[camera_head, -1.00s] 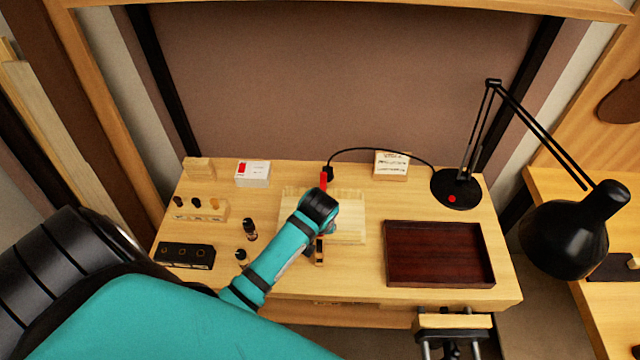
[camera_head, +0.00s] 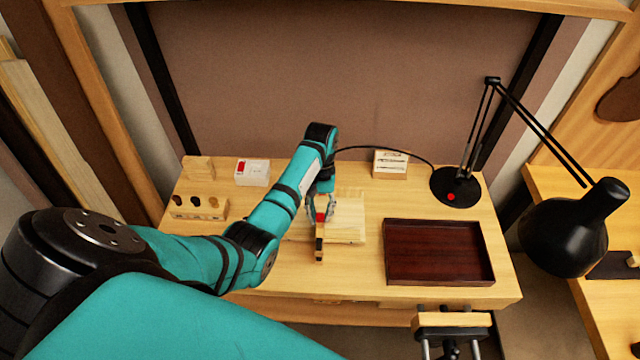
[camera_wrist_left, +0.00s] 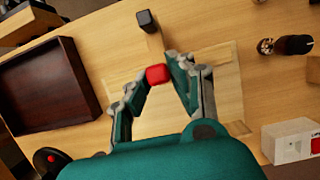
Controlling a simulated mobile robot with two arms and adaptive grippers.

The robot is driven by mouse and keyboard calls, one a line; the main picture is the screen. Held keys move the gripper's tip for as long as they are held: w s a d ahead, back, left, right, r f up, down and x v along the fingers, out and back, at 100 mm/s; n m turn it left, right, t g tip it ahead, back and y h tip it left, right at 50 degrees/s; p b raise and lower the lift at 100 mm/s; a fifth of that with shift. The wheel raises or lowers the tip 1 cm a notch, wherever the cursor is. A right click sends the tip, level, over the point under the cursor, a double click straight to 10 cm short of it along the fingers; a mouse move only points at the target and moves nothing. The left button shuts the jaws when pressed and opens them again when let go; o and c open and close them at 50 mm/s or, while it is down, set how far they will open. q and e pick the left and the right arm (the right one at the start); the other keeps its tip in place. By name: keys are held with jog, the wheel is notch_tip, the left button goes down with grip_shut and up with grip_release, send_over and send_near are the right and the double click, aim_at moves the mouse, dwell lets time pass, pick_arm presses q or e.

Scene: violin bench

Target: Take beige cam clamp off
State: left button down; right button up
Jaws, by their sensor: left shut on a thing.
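The beige cam clamp (camera_head: 319,246) stands at the front edge of a pale wooden board (camera_head: 348,232). Its narrow bar has a dark end. In the left wrist view, the dark end block (camera_wrist_left: 147,20) lies beyond the fingertips. My left gripper (camera_head: 321,214) is over the board. In the left wrist view, its fingers (camera_wrist_left: 157,72) close on a red part, which appears to belong to the clamp. The clamp's lower part is hidden, and I cannot tell whether it still touches the board. My right gripper is out of view.
An empty dark red tray (camera_head: 440,252) is right of the board. A black lamp (camera_head: 457,188) stands behind it, its cable crossing the back. A white box (camera_head: 252,172) and a peg holder (camera_head: 198,207) are at left. My arm covers the front left.

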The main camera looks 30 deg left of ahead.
pick_arm(q)
jog(key=shift+w+a+g, duration=0.1)
jog(key=shift+w+g, duration=0.1)
jog(key=shift+g, duration=0.1)
jog(key=c, duration=1.2)
grip_release()
jog(key=shift+o, duration=0.2)
jog(key=v, duration=1.2)
jog(key=shift+s+a, duration=0.1)
